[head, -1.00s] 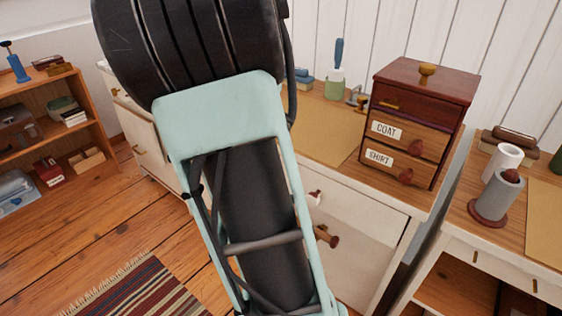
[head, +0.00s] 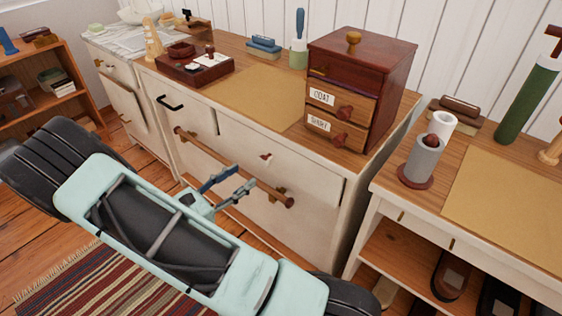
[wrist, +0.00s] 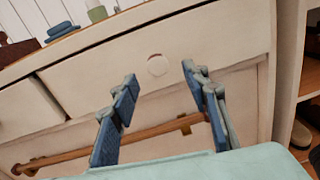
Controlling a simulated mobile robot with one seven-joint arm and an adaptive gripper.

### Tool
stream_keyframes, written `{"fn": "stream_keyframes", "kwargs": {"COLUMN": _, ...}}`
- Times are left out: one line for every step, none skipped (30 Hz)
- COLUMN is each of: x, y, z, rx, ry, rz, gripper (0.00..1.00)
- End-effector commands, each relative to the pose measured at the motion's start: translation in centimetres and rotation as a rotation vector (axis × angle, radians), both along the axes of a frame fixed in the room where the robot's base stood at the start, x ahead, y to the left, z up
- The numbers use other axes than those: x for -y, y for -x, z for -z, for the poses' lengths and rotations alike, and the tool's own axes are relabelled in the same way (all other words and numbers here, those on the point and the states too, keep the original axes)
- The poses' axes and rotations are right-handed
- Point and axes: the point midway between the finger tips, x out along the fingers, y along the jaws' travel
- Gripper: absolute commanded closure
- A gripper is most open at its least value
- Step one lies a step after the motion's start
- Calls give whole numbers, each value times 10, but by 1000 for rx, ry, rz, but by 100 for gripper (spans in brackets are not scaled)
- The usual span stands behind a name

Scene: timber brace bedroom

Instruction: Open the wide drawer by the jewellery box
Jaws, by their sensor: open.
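The jewellery box (head: 375,75), dark red wood with small drawers labelled COAT and SHIRT, stands on the dresser's right end. The bar (wrist: 160,129) also crosses the wrist view, seen between my fingers. In the wrist view my gripper's blue fingers (wrist: 160,74) are spread apart and overlap the bar. I cannot tell whether they touch or straddle it.
Above the bar are a drawer with a round pale knob (head: 265,156) and one with a black handle (head: 170,102). A desk (head: 378,186) with a grey cylinder (head: 424,160) stands close at right. A striped rug (head: 75,280) lies on the floor.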

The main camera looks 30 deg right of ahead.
Motion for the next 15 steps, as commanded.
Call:
{"fn": "stream_keyframes", "kwargs": {"x": -6, "y": -1, "z": 3, "rx": -29, "ry": 19, "rz": -30, "gripper": 58}}
{"fn": "stream_keyframes", "kwargs": {"x": -8, "y": -2, "z": 5, "rx": -42, "ry": 27, "rz": -43, "gripper": 58}}
{"fn": "stream_keyframes", "kwargs": {"x": -10, "y": -3, "z": 6, "rx": -56, "ry": 35, "rz": -57, "gripper": 58}}
{"fn": "stream_keyframes", "kwargs": {"x": -10, "y": -4, "z": 7, "rx": -63, "ry": 39, "rz": -63, "gripper": 58}}
{"fn": "stream_keyframes", "kwargs": {"x": -9, "y": -4, "z": 8, "rx": -66, "ry": 42, "rz": -67, "gripper": 58}}
{"fn": "stream_keyframes", "kwargs": {"x": -7, "y": -6, "z": 8, "rx": -69, "ry": 43, "rz": -69, "gripper": 58}}
{"fn": "stream_keyframes", "kwargs": {"x": -3, "y": -7, "z": 8, "rx": -68, "ry": 44, "rz": -69, "gripper": 58}}
{"fn": "stream_keyframes", "kwargs": {"x": 1, "y": -8, "z": 8, "rx": -68, "ry": 45, "rz": -68, "gripper": 58}}
{"fn": "stream_keyframes", "kwargs": {"x": 7, "y": -10, "z": 8, "rx": -67, "ry": 44, "rz": -66, "gripper": 58}}
{"fn": "stream_keyframes", "kwargs": {"x": 12, "y": -11, "z": 8, "rx": -67, "ry": 44, "rz": -66, "gripper": 58}}
{"fn": "stream_keyframes", "kwargs": {"x": 17, "y": -13, "z": 9, "rx": -67, "ry": 43, "rz": -65, "gripper": 58}}
{"fn": "stream_keyframes", "kwargs": {"x": 25, "y": -16, "z": 9, "rx": -66, "ry": 42, "rz": -64, "gripper": 58}}
{"fn": "stream_keyframes", "kwargs": {"x": 30, "y": -18, "z": 9, "rx": -65, "ry": 42, "rz": -65, "gripper": 58}}
{"fn": "stream_keyframes", "kwargs": {"x": 36, "y": -20, "z": 8, "rx": -65, "ry": 42, "rz": -63, "gripper": 58}}
{"fn": "stream_keyframes", "kwargs": {"x": 43, "y": -23, "z": 9, "rx": -64, "ry": 41, "rz": -64, "gripper": 58}}
